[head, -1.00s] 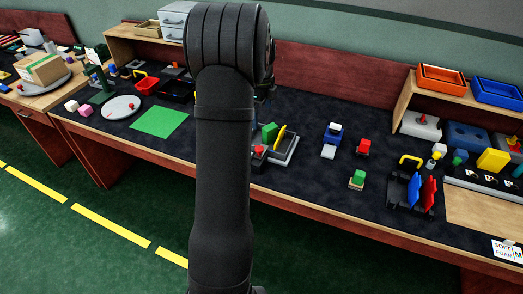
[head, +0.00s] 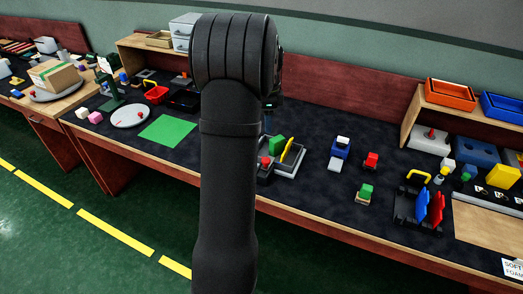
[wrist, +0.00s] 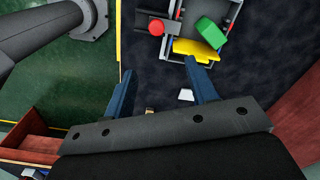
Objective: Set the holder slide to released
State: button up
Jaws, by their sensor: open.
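A grey tray-like fixture (head: 288,164) stands mid-table, just right of my arm in the head view. It has a red round knob (head: 266,162), a tilted green block (head: 277,144) and an upright yellow plate (head: 290,153). In the wrist view the red knob (wrist: 157,27), green block (wrist: 211,32) and yellow plate (wrist: 195,50) lie beyond my fingertips. I take this fixture for the holder, but cannot tell which part is the slide or its setting. My gripper (wrist: 160,68) is open, with nothing held between its blue fingers. My arm hides most of it in the head view.
A black rack with blue and red plates (head: 421,206) is farther right. A green sheet (head: 168,130) lies left.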

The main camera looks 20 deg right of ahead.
jog(key=f+n, duration=0.1)
jog(key=f, duration=0.4)
jog(key=f+n, duration=0.1)
jog(key=f, duration=0.5)
jog(key=f+n, duration=0.1)
jog(key=f, duration=0.5)
jog(key=shift+s+a+n, duration=0.2)
jog(key=shift+a+n, duration=0.1)
jog(key=shift+n, duration=0.1)
